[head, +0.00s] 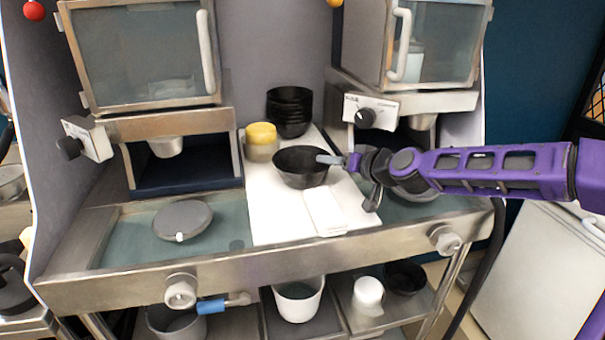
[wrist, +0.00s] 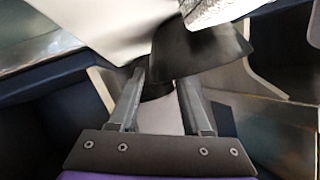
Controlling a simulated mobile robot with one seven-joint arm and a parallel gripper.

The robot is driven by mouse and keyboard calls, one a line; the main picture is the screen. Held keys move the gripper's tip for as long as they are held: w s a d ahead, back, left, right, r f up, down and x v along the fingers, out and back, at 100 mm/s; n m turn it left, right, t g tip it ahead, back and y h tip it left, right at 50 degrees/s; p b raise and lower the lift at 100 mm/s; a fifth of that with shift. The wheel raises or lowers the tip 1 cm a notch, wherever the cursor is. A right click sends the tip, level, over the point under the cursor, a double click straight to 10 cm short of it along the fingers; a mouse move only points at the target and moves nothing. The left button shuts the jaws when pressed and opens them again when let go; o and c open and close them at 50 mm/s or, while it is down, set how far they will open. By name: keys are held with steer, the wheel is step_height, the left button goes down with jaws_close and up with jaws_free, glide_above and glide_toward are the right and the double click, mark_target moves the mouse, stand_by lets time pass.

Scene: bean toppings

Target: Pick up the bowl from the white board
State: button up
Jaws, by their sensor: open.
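A black bowl (head: 298,172) stands upright on the white board (head: 265,215) in the middle of the counter. My gripper (head: 333,160) reaches in from the right in the head view, its grey fingertips at the bowl's right rim. In the wrist view my gripper (wrist: 164,80) is open, its two fingers apart. The dark bowl (wrist: 205,50) shows just beyond the fingertips there. I cannot tell whether the bowl's wall lies between the fingers or whether they touch it.
A stack of black bowls (head: 290,112) and a yellow-lidded container (head: 261,142) stand behind the bowl. A white flat block (head: 324,211) lies in front of it. A round grey lid (head: 182,220) lies on the left. Dispensers (head: 145,60) flank the board on both sides.

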mark_target(303, 170)
steer(key=shift+w+d+x, duration=0.1)
steer(key=shift+d+x, duration=0.05)
steer(key=shift+x, duration=0.7)
steer(key=shift+w+d+x, duration=0.1)
steer(key=shift+w+x, duration=0.05)
steer(key=shift+x, duration=0.7)
steer(key=shift+w+d+x, duration=0.1)
steer(key=shift+d+x, duration=0.05)
steer(key=shift+x, duration=0.7)
steer(key=shift+r, duration=0.15)
jaws_close()
